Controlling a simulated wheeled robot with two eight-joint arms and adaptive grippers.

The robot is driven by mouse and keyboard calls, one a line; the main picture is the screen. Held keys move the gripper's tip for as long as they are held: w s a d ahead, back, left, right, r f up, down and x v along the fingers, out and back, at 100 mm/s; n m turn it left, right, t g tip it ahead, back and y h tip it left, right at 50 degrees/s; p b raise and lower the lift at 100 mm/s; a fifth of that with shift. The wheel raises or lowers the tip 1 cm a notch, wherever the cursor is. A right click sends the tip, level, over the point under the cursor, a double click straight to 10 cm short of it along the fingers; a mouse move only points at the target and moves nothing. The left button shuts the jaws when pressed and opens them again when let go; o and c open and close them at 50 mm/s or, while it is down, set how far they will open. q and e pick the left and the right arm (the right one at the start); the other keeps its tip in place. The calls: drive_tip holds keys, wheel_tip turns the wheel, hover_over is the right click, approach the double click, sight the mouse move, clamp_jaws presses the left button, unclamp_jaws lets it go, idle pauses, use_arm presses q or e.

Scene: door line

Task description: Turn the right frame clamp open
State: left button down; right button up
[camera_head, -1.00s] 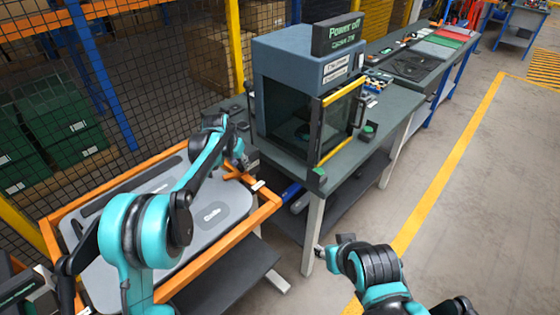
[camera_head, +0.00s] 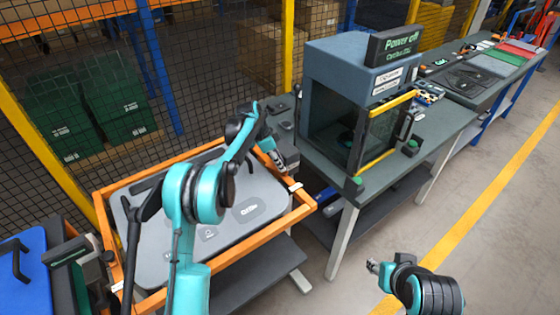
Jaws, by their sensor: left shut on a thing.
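The orange frame (camera_head: 262,240) stands tilted in the middle left and holds a grey door panel (camera_head: 262,190) with a dark label. My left arm reaches across the panel. My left gripper (camera_head: 274,156) is at the frame's upper right corner and is shut on the right frame clamp, which is mostly hidden behind the wrist and fingers. How far the clamp is turned cannot be told. My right gripper (camera_head: 373,266) is low in front of the bench, apart from the frame, and its fingers are too small to read.
A bench (camera_head: 440,135) carries a blue-grey machine (camera_head: 345,75) with a yellow-edged door and a "Power off" sign. A mesh fence (camera_head: 215,70) stands behind the frame, with green crates (camera_head: 115,95) beyond. A blue panel (camera_head: 25,280) is at far left. The floor at right is clear.

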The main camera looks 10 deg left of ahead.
use_arm(q)
drive_tip(key=shift+m, duration=0.6)
drive_tip(key=c, duration=1.1)
unclamp_jaws()
drive_tip(key=shift+c, duration=0.2)
